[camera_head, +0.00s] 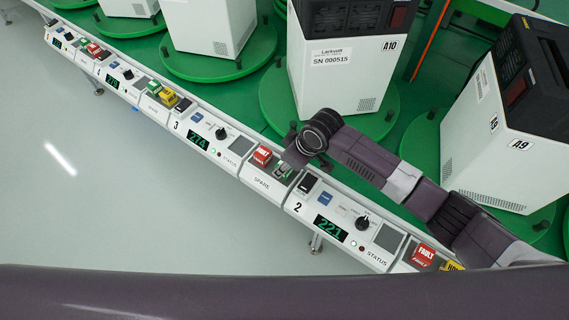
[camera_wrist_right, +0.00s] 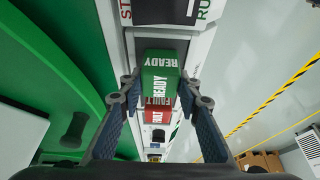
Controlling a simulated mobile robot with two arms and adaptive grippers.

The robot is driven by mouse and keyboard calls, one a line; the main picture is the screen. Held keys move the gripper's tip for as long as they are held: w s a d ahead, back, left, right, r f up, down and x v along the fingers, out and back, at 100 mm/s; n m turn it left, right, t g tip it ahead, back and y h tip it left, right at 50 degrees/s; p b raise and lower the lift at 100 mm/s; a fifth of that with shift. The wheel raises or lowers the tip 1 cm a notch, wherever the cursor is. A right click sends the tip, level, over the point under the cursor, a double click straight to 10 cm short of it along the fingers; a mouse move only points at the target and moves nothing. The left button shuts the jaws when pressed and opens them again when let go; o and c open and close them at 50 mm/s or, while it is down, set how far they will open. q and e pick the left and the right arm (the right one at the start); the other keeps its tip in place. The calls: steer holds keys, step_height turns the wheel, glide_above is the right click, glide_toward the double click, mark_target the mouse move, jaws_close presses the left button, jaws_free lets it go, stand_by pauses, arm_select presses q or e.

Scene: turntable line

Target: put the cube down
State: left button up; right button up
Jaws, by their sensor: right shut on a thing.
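The cube, green with white READY lettering, shows in the right wrist view (camera_wrist_right: 160,84) between my right gripper's fingers (camera_wrist_right: 158,92). My right gripper (camera_head: 286,164) is shut on it, over the SPARE section of the console. Whether the green cube touches the console surface I cannot tell. My left gripper is not in view.
Station 2's panel (camera_head: 324,221) reads 221, with a grey status pad (camera_head: 388,238). Station 3 reads 274, with its own grey pad (camera_head: 241,146). Other red (camera_head: 424,254) and yellow (camera_head: 169,97) cubes sit along the console. White machine A10 (camera_head: 337,80) stands behind on a green turntable.

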steer(key=shift+f, duration=0.1)
steer(key=o, duration=0.9)
steer(key=v, duration=1.2)
